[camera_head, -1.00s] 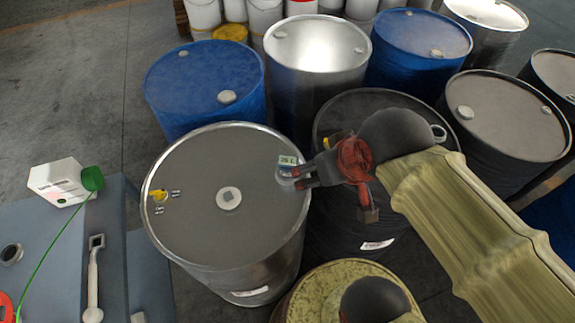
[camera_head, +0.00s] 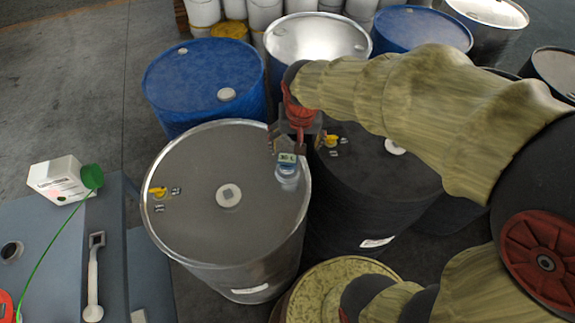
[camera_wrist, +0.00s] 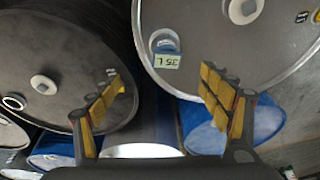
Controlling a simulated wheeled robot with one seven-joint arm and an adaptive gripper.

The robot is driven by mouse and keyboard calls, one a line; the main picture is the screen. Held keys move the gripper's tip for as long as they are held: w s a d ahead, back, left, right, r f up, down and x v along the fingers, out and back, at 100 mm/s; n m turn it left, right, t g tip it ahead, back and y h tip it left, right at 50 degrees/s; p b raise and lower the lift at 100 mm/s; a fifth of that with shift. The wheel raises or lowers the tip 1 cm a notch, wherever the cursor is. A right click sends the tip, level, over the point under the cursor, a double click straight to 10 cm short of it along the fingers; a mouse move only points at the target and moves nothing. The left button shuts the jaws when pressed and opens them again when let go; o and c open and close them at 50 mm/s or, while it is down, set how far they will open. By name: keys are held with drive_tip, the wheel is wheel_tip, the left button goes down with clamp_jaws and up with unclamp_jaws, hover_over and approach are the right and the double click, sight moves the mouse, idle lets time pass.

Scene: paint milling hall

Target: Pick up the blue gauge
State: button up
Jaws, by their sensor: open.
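The blue gauge (camera_head: 287,172) is a small blue, clear-looking piece with a pale tag marked in litres. It stands on the right part of the grey steel drum lid (camera_head: 195,170), near the rim. In the wrist view the gauge (camera_wrist: 165,44) shows at upper centre, its tag reading "35 L". My gripper (camera_head: 287,148) is open at the gauge's far side, fingers pointing down toward it. In the wrist view the open fingers (camera_wrist: 162,80) spread on either side below the gauge, with nothing between them. I cannot tell whether a finger touches it.
A yellow fitting (camera_head: 157,192) and a central cap (camera_head: 228,195) sit on the same lid. A black drum (camera_head: 350,190) stands close at right, blue drums (camera_head: 205,80) behind. A bench (camera_head: 60,260) with a white jug (camera_head: 57,180) is at left. Open floor (camera_head: 70,80) lies upper left.

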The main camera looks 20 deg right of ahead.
sight(287, 158)
drive_tip(key=shift+m+g, duration=0.7)
drive_tip(key=shift+m, duration=0.2)
drive_tip(key=w+f, duration=0.2)
drive_tip(key=f, duration=0.1)
drive_tip(key=w+f, duration=0.1)
drive_tip(key=f, duration=0.3)
drive_tip(key=w+f, duration=0.2)
drive_tip(key=f, duration=0.2)
drive_tip(key=shift+w+a+f, duration=0.25)
drive_tip(key=shift+w, duration=0.1)
drive_tip(key=f, duration=0.2)
drive_tip(key=f+b, duration=0.1)
drive_tip(key=f, duration=0.2)
drive_tip(key=w+f+b, duration=0.1)
drive_tip(key=f, duration=0.2)
drive_tip(key=shift+d, duration=0.35)
drive_tip(key=shift+r, duration=0.1)
drive_tip(key=c, duration=1.5)
drive_tip(key=shift+c, duration=0.2)
drive_tip(key=shift+w+r, duration=0.1)
drive_tip(key=shift+r, duration=0.05)
